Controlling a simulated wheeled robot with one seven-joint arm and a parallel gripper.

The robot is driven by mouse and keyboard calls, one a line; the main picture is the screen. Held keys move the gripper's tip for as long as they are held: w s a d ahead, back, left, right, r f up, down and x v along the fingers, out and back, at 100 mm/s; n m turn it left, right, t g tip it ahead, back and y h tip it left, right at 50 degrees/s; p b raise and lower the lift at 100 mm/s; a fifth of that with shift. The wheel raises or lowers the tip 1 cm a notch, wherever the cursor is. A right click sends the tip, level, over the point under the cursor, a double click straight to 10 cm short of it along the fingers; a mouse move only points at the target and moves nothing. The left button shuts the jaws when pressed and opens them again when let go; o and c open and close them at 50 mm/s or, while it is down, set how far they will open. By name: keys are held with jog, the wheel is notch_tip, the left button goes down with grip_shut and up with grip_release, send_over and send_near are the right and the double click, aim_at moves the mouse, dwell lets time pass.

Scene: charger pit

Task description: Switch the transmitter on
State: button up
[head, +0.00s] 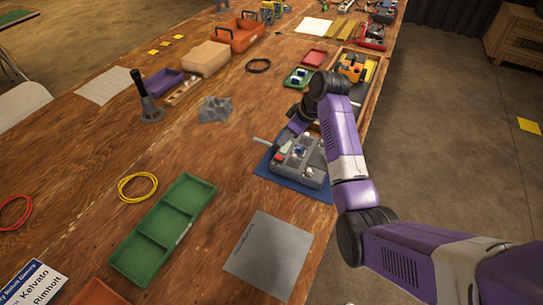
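A grey device (312,172), which looks like the transmitter, lies on a blue mat (277,178) near the right edge of the wooden table. Small red, green and white parts show on its top, too small to read as switches or lights. My arm reaches in from the lower right, and my gripper (291,138) is over the far left part of the device. Its fingers are too small and dark to make out, and I cannot tell whether they touch the device.
A yellow and orange toy vehicle (352,68) sits in a wooden tray beyond my arm. A green compartment tray (163,229) and a grey plate (268,256) lie nearer. A dark-handled upright tool (146,103) stands at left. The table's middle is mostly clear.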

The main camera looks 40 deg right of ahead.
aim_at(276, 156)
jog(key=shift+n+y, duration=0.3)
jog(key=shift+n, duration=0.2)
jog(key=shift+w+a+f, duration=0.2)
jog(key=shift+a+f, duration=0.15)
jog(key=shift+f, duration=0.95)
jog(key=shift+w+a+f, duration=0.25)
jog(key=shift+a+f, duration=0.05)
jog(key=shift+f, duration=0.95)
jog(key=shift+w+a+f, duration=0.2)
jog(key=shift+a+f, duration=0.15)
jog(key=shift+f, duration=0.95)
jog(key=shift+g, duration=0.3)
grip_shut()
